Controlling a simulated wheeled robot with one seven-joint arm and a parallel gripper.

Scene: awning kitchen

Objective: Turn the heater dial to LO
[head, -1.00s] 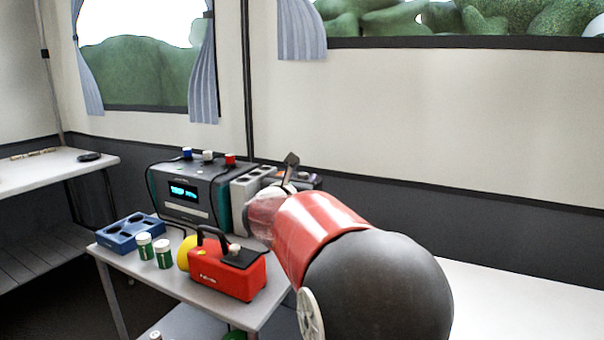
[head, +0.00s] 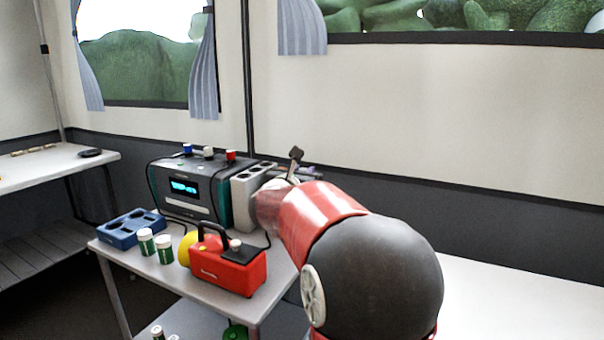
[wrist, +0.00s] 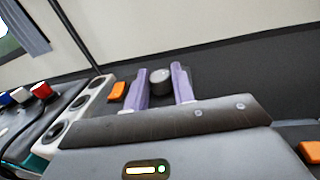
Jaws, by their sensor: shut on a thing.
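A round grey dial (wrist: 160,77) shows between the two purple fingers of my gripper (wrist: 163,82) in the wrist view. My gripper is shut on it, one finger on each side. Any LO mark and the dial's pointer cannot be made out. In the head view my red and black arm reaches to the back right of the small table and hides the dial and most of the gripper.
The small table (head: 165,272) bears a grey console (head: 190,208), a light grey holder with round openings (head: 243,195), a red case (head: 235,270), a blue rack (head: 130,228) and green-and-white jars (head: 146,242). Orange blocks (wrist: 117,92) show near the fingers. The wall is close behind.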

